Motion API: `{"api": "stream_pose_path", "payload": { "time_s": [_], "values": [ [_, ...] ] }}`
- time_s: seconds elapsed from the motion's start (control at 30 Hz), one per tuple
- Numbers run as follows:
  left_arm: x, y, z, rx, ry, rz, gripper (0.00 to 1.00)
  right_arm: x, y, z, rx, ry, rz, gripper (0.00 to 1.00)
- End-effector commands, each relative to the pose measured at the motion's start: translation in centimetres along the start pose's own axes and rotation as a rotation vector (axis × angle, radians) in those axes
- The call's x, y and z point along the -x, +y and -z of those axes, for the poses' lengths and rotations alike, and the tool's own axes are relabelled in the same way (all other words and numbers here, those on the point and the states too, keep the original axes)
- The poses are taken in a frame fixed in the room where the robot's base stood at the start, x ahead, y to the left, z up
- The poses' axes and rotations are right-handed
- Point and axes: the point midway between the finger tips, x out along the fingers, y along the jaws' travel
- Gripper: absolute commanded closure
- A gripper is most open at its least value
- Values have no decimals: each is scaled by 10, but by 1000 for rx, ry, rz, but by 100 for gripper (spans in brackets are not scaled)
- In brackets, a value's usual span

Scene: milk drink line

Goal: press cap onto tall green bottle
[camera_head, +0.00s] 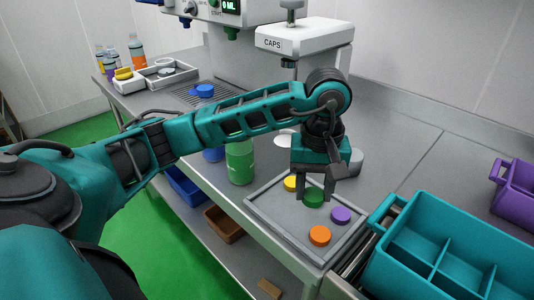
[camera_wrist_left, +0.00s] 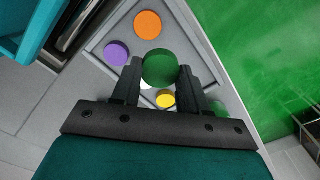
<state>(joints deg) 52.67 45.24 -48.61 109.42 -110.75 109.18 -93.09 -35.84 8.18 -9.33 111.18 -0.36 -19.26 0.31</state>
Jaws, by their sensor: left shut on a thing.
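My left gripper (camera_head: 315,197) is shut on a green cap (camera_head: 313,198) over the grey cap tray (camera_head: 272,228). In the left wrist view the green cap (camera_wrist_left: 159,68) sits between the two fingertips of the gripper (camera_wrist_left: 160,82). I cannot tell whether the cap still touches the tray. The tall green bottle (camera_head: 240,162) stands upright on the table to the left of the tray, behind my forearm, which hides its top. My right gripper is in neither view.
Yellow (camera_head: 291,183), purple (camera_head: 341,215) and orange (camera_head: 319,235) caps lie in the tray. A teal divided crate (camera_head: 400,262) stands at right. A machine marked CAPS (camera_head: 300,38) stands behind my arm. Bottles (camera_head: 137,50) stand at the far left.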

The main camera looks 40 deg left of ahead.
Motion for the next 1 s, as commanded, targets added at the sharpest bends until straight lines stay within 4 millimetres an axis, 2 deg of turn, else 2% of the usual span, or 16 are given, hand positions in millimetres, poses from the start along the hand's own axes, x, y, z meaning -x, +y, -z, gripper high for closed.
{"api": "stream_pose_path", "payload": {
  "time_s": [0.1, 0.2, 0.33, 0.5, 1.0],
  "values": [
    [-3, 12, -10, -262, 2, 0, 84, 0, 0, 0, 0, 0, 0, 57],
    [-6, 18, -16, -437, 1, 2, 84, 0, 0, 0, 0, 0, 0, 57],
    [-8, 22, -22, -576, -1, 4, 84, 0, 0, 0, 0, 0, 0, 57],
    [-9, 23, -23, -629, -2, 4, 84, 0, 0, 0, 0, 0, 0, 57],
    [-9, 23, -23, -625, -2, 4, 84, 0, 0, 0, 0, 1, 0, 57]
  ]
}}
